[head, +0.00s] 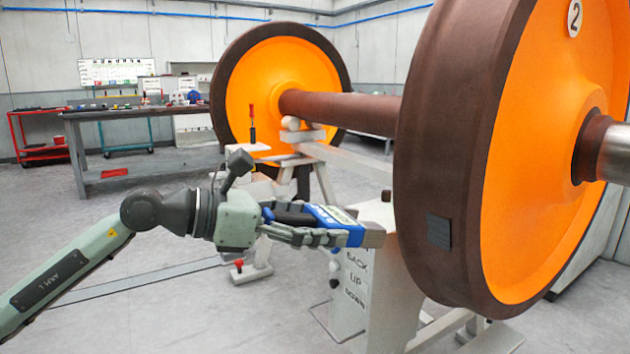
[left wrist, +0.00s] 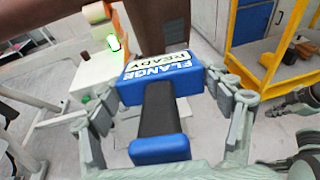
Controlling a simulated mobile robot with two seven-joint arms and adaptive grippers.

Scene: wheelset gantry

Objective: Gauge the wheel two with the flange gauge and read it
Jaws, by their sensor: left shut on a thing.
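Wheel two (head: 545,150) is the large orange wheel with a dark brown rim at the right of the head view, with a "2" disc (head: 574,17) near its top. A dark square patch (head: 438,231) sits on its rim. My left gripper (head: 318,236) is shut on the blue flange gauge (head: 338,218), left of the rim and apart from it. In the left wrist view the gauge (left wrist: 160,78) lies between the fingers; its label reads "FLANGE READY" and its black handle points toward the camera.
A second orange wheel (head: 285,80) stands behind, joined by a brown axle (head: 345,106). A pale stand (head: 352,295) marked "BACK UP DOWN" is below the gauge. A workbench (head: 150,118) and red cart (head: 38,135) are at the back left. The left floor is open.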

